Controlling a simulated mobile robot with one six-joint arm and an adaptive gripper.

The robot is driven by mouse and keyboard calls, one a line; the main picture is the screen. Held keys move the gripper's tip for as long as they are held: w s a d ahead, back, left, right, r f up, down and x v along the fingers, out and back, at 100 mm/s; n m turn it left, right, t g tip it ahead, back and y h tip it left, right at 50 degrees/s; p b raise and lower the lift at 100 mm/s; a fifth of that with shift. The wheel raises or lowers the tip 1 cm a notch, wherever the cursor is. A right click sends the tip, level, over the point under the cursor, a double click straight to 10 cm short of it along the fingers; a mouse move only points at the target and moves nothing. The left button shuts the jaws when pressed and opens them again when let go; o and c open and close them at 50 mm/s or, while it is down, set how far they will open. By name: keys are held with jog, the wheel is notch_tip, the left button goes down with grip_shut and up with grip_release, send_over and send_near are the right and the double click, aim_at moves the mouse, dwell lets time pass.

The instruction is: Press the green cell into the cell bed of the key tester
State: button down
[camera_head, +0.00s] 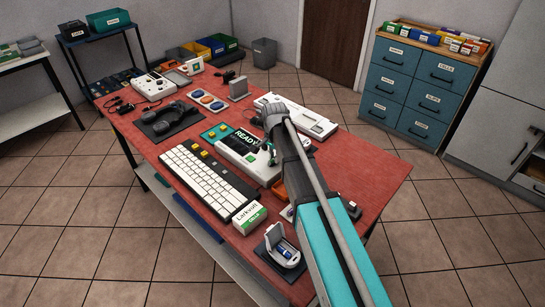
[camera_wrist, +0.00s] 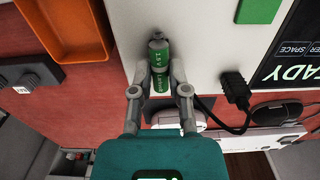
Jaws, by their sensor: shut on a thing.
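The key tester (camera_head: 240,160) is a pale box on the red table with a dark screen reading READY. In the wrist view its pale casing (camera_wrist: 205,35) fills the top, with part of the screen (camera_wrist: 295,55) at the right. My gripper (camera_wrist: 160,82) is shut on the green cell (camera_wrist: 160,58), which has a grey end and a "1.5 V" label. The cell points away from me, over or against the tester's casing; I cannot tell whether it touches. The cell bed is not clearly visible. In the head view my gripper (camera_head: 272,155) is beside the tester, partly hidden.
A black plug and cable (camera_wrist: 237,92) lie right of the cell. An orange tray (camera_wrist: 65,25) is at the left. In the head view a keyboard (camera_head: 205,180), a boxed pack (camera_head: 249,217) and an open white case (camera_head: 283,247) stand nearby. The table's right part (camera_head: 370,170) is clear.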

jog(key=shift+f+b, duration=0.45)
jog(key=shift+b, duration=0.05)
dwell(0.8)
jog(key=c, duration=0.9)
grip_release()
jog(key=shift+r+p, duration=0.45)
jog(key=shift+r+p, duration=1.3)
jog(key=shift+p, duration=0.05)
jog(key=o, duration=0.6)
jog(key=shift+c, duration=0.2)
